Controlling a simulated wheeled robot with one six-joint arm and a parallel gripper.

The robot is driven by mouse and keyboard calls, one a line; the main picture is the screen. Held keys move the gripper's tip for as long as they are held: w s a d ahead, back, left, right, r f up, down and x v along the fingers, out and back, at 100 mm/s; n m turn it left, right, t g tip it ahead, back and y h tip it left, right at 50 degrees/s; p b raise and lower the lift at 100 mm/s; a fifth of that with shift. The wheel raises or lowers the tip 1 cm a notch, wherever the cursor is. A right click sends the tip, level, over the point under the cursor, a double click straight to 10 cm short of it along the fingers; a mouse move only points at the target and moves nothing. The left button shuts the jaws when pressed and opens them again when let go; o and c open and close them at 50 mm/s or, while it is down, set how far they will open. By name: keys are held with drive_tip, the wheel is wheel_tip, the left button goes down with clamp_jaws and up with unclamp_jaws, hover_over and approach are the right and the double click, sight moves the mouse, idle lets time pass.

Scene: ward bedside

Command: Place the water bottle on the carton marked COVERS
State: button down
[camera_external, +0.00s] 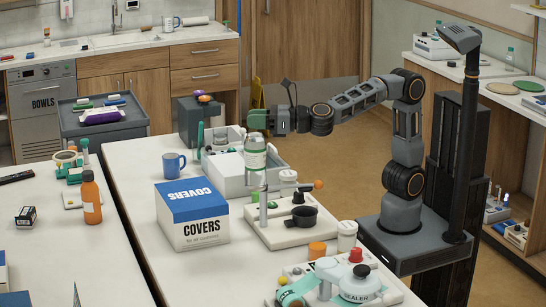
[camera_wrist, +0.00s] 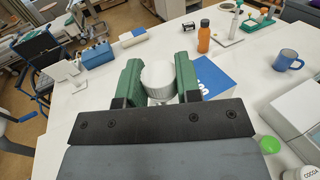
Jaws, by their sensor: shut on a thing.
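The water bottle (camera_external: 256,157), clear with a green-and-white label, hangs upright from my gripper (camera_external: 259,121). In the wrist view its white ribbed cap (camera_wrist: 158,79) sits between the two green fingers of my gripper (camera_wrist: 158,84), which is shut on it. The rest of the bottle is hidden there. The carton marked COVERS (camera_external: 200,235), white with a blue lid, stands on the near table, left of and nearer the camera than the bottle in the external view. In the wrist view its blue top (camera_wrist: 214,78) is partly hidden behind the right finger. Nothing lies on the lid.
A blue mug (camera_external: 173,165) stands behind the carton. A white box (camera_external: 232,180) is behind the bottle. A stand with a dark pot (camera_external: 303,217) is right of the carton. An orange bottle (camera_external: 92,200) stands on the left table. The table left of the carton is clear.

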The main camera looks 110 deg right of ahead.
drive_tip(key=s+d+r+m+g+h+p, duration=0.2)
drive_tip(key=s+d+r+m+h, duration=0.15)
drive_tip(key=d+r, duration=0.6)
drive_tip(key=w+d+f+p, duration=0.2)
drive_tip(key=w+d+f, duration=0.2)
drive_tip(key=w+f, duration=0.9)
drive_tip(key=shift+w+f+n, duration=0.3)
drive_tip(key=shift+f+n, duration=0.05)
drive_tip(key=shift+f, duration=0.35)
drive_tip(key=c, duration=0.8)
unclamp_jaws()
